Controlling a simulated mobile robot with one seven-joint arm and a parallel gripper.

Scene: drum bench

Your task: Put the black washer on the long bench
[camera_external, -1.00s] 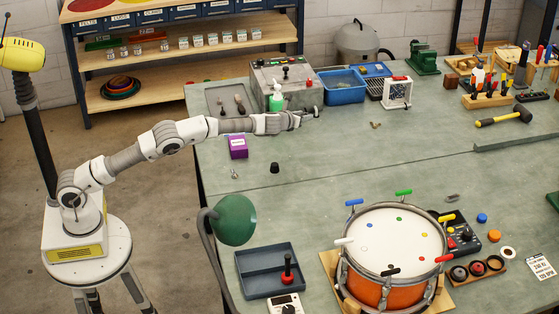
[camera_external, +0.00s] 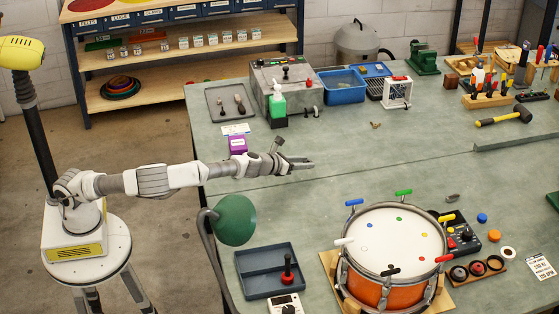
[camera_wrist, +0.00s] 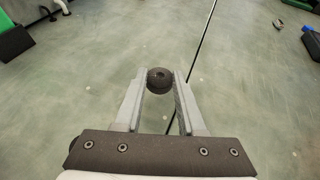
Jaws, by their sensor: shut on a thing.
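The washer cannot be made out there. I cannot tell how high it is above the surface.
A purple box (camera_external: 238,145) stands just behind my arm. The orange drum (camera_external: 390,245), a blue-grey tray (camera_external: 268,270) and a green lamp (camera_external: 234,220) are in front. The table right of my gripper is mostly clear.

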